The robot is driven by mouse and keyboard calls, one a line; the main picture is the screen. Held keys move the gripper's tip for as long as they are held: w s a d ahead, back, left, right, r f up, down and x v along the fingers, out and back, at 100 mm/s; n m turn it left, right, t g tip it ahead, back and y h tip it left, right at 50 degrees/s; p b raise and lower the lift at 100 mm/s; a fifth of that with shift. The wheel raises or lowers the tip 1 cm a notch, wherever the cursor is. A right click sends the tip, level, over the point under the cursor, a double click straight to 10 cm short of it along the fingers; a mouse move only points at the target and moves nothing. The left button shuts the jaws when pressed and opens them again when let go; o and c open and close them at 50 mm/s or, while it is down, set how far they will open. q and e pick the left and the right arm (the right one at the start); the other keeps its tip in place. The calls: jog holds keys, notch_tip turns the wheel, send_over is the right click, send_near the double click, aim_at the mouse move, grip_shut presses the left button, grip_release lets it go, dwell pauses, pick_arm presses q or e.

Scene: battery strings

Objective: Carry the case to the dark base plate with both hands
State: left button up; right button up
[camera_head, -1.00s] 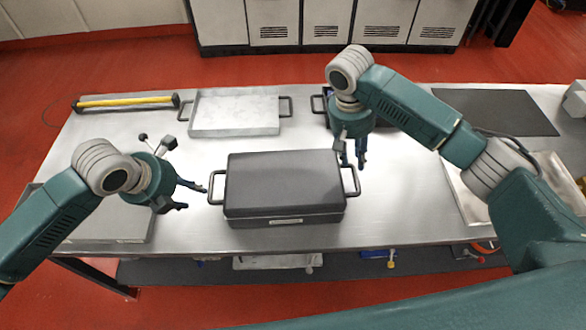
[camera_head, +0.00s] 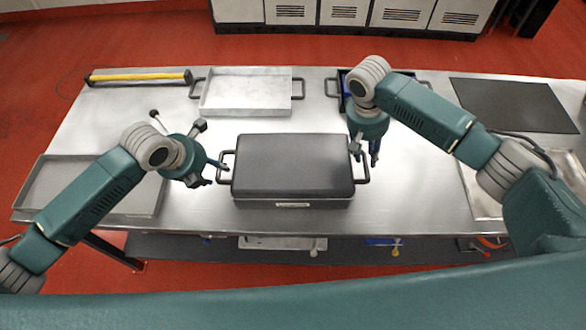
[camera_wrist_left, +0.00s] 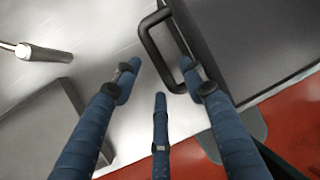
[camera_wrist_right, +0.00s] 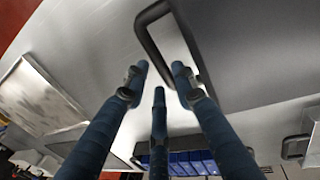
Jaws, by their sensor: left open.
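The dark grey case (camera_head: 293,165) lies flat on the steel table, with a black handle at each end. My left gripper (camera_head: 216,173) is open beside its left handle (camera_head: 226,166). In the left wrist view the handle (camera_wrist_left: 150,42) is just beyond the spread fingers, one fingertip overlapping it. My right gripper (camera_head: 366,158) is near the right handle (camera_head: 362,170). In the right wrist view its fingers are spread and empty, one overlapping the handle (camera_wrist_right: 152,40); contact is unclear. The dark base plate (camera_head: 513,105) lies flat at the back right.
A pale tray with handles (camera_head: 247,95) stands behind the case, with a yellow-handled bar (camera_head: 138,77) to its left. A shallow grey tray (camera_head: 85,190) is front left. A dark bin with blue contents (camera_head: 346,92) is behind my right gripper. Another tray (camera_head: 485,195) is front right.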

aim_at(217, 170)
pick_arm(q)
jog(key=shift+x, duration=1.8)
pick_arm(e)
jog(key=shift+d+f, duration=0.2)
jog(key=shift+f, duration=0.7)
jog(key=shift+d+f, duration=0.15)
jog(key=shift+f, duration=0.75)
pick_arm(q)
jog(key=shift+c, duration=0.5)
pick_arm(e)
jog(key=shift+c, duration=0.6)
pick_arm(q)
jog(key=c, duration=0.5)
pick_arm(e)
jog(key=shift+r, duration=0.1)
jog(key=c, duration=0.5)
pick_arm(q)
grip_shut()
pick_arm(e)
grip_shut()
